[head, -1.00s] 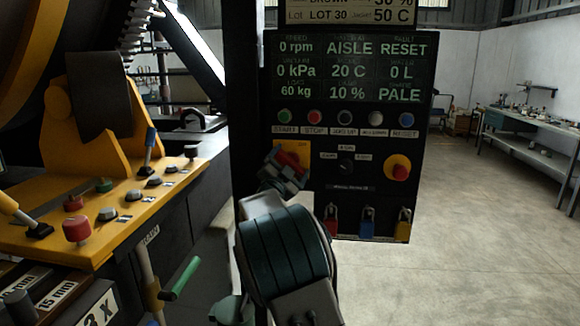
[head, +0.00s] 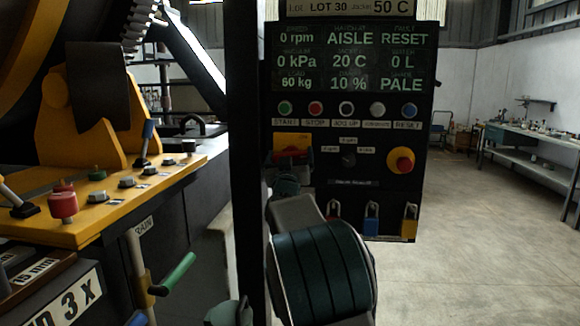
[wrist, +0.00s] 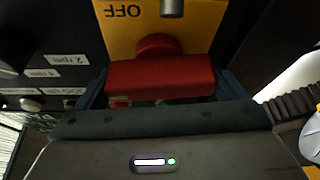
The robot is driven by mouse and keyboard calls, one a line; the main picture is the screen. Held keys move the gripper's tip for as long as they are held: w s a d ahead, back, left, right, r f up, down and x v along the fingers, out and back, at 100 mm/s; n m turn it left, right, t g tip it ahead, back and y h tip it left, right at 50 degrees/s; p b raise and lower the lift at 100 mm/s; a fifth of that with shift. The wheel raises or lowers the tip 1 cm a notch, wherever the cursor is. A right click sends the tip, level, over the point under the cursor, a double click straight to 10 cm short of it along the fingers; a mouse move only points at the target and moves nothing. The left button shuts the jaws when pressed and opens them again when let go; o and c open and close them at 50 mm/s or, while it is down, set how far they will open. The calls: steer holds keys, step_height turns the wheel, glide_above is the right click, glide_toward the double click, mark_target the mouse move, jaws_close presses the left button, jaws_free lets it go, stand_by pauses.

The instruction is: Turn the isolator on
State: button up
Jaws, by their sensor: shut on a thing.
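The isolator's yellow plate (head: 292,139) sits at the left of the black control panel, below the START button. It also shows in the wrist view (wrist: 198,28), with the word OFF upside down on it. Its red handle (wrist: 160,77) lies across the wrist view, nearly level, on a round red hub. My gripper (wrist: 163,92) is shut on the red handle, one dark finger at each end. In the head view my gripper (head: 290,168) is at the panel and partly covers the handle, so the plate's lower part is hidden.
A selector knob (head: 348,159) and a red emergency stop (head: 402,160) are right of the isolator. Several padlocks, among them a blue one (head: 371,220), hang below. A row of buttons is above.

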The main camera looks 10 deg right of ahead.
steer(key=n+y+b, duration=0.1)
steer(key=n, duration=0.1)
steer(key=n+y+b, duration=0.1)
steer(key=n, duration=0.2)
steer(key=shift+f+y, duration=0.2)
steer(key=shift+y, duration=0.2)
steer(key=shift+r+n+y+b, duration=0.1)
steer(key=shift+n+y+b, duration=0.45)
steer(key=shift+n, duration=0.75)
steer(key=shift+n+y+b, duration=0.55)
steer(key=shift+n, duration=0.75)
steer(key=shift+g, duration=0.3)
steer(key=o, duration=0.7)
steer(key=shift+a, duration=0.1)
steer(key=shift+s, duration=0.1)
steer(key=b+v, duration=0.3)
steer(key=v, duration=1)
steer(key=shift+s, duration=0.3)
